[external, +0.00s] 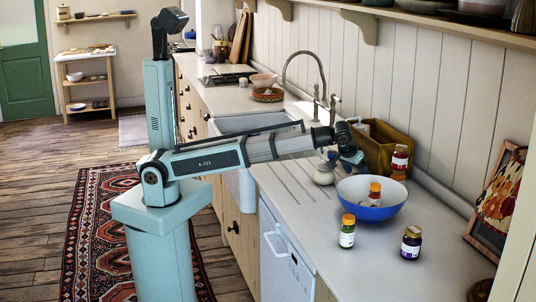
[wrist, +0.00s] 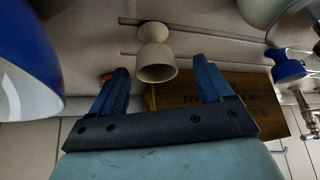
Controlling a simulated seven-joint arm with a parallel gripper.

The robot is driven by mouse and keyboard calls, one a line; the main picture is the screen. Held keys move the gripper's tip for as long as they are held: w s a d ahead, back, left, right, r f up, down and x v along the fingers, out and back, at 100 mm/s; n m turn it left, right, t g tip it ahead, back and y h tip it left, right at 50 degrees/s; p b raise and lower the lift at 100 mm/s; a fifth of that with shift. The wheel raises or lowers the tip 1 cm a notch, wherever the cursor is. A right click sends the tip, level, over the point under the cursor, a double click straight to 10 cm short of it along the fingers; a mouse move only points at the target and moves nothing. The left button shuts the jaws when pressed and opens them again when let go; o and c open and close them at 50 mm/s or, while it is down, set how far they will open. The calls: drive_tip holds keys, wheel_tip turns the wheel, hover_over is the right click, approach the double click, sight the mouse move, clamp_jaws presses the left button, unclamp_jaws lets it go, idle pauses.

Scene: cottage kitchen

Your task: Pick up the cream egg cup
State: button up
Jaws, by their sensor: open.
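The cream egg cup (wrist: 155,55) shows in the wrist view at the upper middle, its round foot at the picture's top and its wider bowl toward my gripper. My gripper (wrist: 160,66) is open, with blue fingers to the left and right of the egg cup's bowl. I see no contact, and nothing is held. In the external view my gripper (external: 350,160) hangs above the counter, behind the blue and white bowl. I cannot make out the egg cup for certain there.
The blue and white bowl (external: 372,205) holds an orange-capped jar (external: 375,190). A green-labelled jar (external: 347,232) and a dark jar (external: 411,243) stand in front. A wooden crate (external: 384,140) is close behind my gripper. A pale round object (external: 324,174) sits to its left.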

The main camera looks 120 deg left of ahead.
drive_tip(key=x, duration=0.4)
drive_tip(key=shift+w+f, duration=0.3)
drive_tip(key=shift+f, duration=0.05)
drive_tip(key=c, duration=1.1)
